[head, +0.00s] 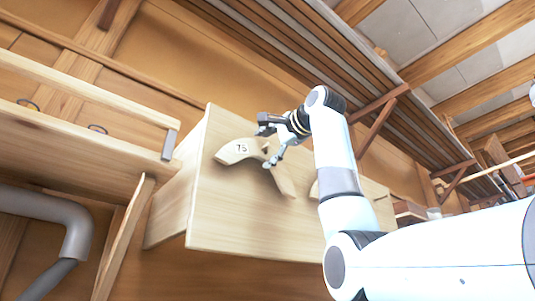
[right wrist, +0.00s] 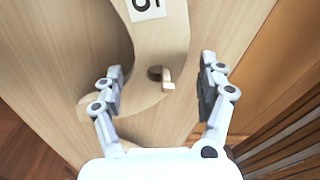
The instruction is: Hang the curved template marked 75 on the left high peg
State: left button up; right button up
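The curved wooden template marked 75 (head: 238,151) lies against the face of a pale upright wooden board (head: 225,215), with its number label at the left and a leg running down to the right. In the right wrist view the template (right wrist: 150,45) shows part of its label and a round hole with a short pale peg (right wrist: 168,79) sticking out through it. My right gripper (head: 268,144) is open in front of the template's hole end. Its two fingers stand either side of the template with visible gaps. My left gripper is not in view.
Another pale curved piece (head: 314,190) shows on the board, mostly hidden behind my right arm. A slatted rack (head: 300,45) runs above the board. A wooden bench or shelf (head: 80,140) and grey pipe (head: 75,235) stand at the left.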

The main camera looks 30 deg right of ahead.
jog(key=s, duration=1.2)
jog(key=shift+f, duration=0.25)
